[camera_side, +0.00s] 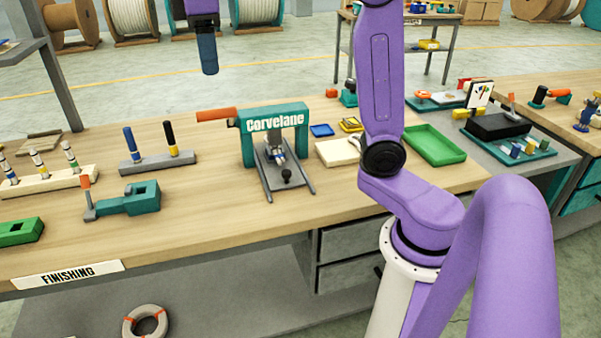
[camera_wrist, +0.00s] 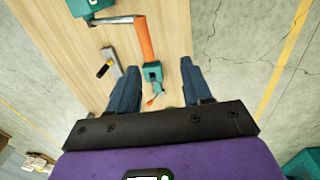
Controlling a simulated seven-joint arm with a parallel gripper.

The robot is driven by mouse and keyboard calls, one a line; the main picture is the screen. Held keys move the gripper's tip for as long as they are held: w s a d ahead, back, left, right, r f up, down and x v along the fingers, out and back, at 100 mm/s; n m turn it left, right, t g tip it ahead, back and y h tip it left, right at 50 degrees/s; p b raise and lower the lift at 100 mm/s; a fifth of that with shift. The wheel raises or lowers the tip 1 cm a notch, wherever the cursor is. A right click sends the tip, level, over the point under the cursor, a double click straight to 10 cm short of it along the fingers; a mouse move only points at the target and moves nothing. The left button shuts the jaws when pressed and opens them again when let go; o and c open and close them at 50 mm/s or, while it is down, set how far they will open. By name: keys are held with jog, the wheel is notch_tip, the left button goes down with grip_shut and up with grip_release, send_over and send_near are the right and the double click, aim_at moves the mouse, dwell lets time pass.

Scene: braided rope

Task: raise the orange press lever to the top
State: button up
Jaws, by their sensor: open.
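The press is a teal arch marked "Corvelane" (camera_side: 275,117) standing on the bench. Its orange lever (camera_side: 216,114) sticks out to the left from the top of the arch, close to level. In the wrist view the orange lever grip (camera_wrist: 145,40) shows on a silver bar, above and between my fingers. My gripper (camera_side: 209,68) hangs in the air above and behind the lever, fingers pointing down. In the wrist view my gripper (camera_wrist: 162,82) has its two blue fingers wide apart, with nothing between them and no contact with the lever.
A teal clamp with an orange handle (camera_side: 140,197) and a grey rack with two upright pegs (camera_side: 157,161) stand left of the press. Bare bench lies in front.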

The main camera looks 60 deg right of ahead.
jog(key=s+a+f+n+y, duration=0.1)
jog(key=s+a+f+n, duration=0.2)
jog(key=s+f, duration=1.4)
jog(key=s, duration=0.2)
jog(key=shift+s+f, duration=0.2)
jog(key=shift+s, duration=0.1)
